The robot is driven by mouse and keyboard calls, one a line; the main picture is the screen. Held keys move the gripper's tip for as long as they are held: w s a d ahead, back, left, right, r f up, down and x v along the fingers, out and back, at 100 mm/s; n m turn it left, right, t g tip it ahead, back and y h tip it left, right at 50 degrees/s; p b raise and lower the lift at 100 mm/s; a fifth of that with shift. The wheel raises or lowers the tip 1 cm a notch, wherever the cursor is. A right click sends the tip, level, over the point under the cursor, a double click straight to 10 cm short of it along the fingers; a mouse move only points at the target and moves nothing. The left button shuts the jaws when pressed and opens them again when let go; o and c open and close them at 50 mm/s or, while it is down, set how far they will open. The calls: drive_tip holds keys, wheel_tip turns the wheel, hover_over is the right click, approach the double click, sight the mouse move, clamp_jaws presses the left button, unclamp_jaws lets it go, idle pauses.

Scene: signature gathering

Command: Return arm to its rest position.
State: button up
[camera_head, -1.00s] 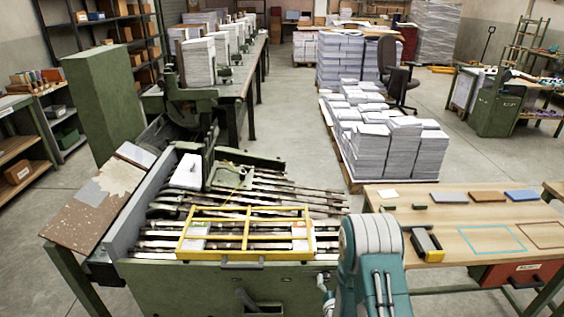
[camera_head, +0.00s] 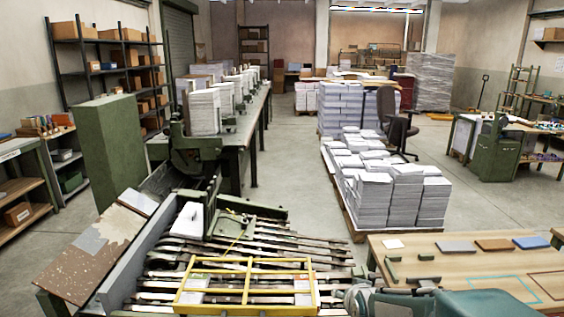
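My arm shows only at the bottom right of the head view, as a grey joint and a teal link cut by the lower edge. It is low, in front of the wooden table (camera_head: 455,262). My gripper's fingers do not show. I cannot tell what, if anything, it holds.
A green machine bed with rods (camera_head: 262,236) and a yellow frame (camera_head: 250,262) lies ahead. A paper-stacked pallet (camera_head: 345,212) stands beyond. The table bears small green blocks (camera_head: 425,256), a grey block (camera_head: 455,246), a brown one (camera_head: 493,245) and a blue one (camera_head: 528,242).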

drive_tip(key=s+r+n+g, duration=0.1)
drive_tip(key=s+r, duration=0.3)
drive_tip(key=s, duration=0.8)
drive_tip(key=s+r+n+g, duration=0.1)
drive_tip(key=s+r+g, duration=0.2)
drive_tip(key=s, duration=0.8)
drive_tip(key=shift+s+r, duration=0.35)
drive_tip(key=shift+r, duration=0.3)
